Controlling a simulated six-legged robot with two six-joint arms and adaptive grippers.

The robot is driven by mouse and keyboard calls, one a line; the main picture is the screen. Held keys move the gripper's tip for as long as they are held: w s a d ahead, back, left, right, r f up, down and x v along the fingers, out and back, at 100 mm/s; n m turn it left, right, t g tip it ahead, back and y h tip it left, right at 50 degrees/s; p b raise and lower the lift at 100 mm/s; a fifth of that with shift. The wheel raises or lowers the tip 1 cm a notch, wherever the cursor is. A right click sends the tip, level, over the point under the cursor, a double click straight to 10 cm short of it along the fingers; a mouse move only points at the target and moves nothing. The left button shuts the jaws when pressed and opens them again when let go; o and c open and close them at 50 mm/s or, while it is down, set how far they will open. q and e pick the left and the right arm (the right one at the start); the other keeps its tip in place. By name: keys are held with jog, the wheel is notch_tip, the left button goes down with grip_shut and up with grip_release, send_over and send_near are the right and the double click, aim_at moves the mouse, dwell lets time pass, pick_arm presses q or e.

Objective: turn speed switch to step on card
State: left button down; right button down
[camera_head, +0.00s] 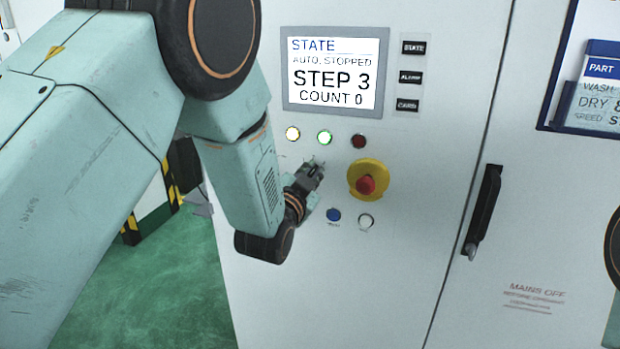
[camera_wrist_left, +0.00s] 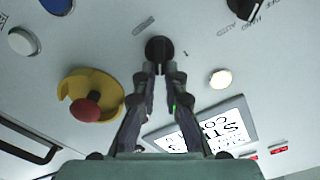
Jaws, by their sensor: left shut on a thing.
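My left gripper (camera_head: 312,172) is at the cabinet front, below the lamps and left of the yellow-ringed red button. In the left wrist view the gripper (camera_wrist_left: 164,72) has its fingertips closed on a round black switch (camera_wrist_left: 158,47). Its small label is too blurred to read, and its pointer position cannot be told. The card (camera_head: 603,85) hangs at the upper right, cut off by the picture edge; its speed line shows only a first letter like S. The screen (camera_head: 332,72) reads auto, stopped, step 3, count 0. My right gripper is not in view.
The red stop button (camera_head: 366,185) on its yellow ring is close to the gripper's right. Blue (camera_head: 334,215) and white (camera_head: 366,220) buttons are below. Another black switch (camera_wrist_left: 244,8), marked auto and hand, is nearby. A black door handle (camera_head: 484,210) stands farther right.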

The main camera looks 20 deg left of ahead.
pick_arm(q)
jog(key=shift+d+f+m+b, duration=0.2)
jog(key=shift+m+b, duration=0.25)
jog(key=shift+m, duration=0.65)
jog(key=c, duration=1.4)
grip_release()
jog(key=s, duration=0.7)
jog(key=shift+s+a, duration=0.2)
jog(key=shift+s, duration=0.1)
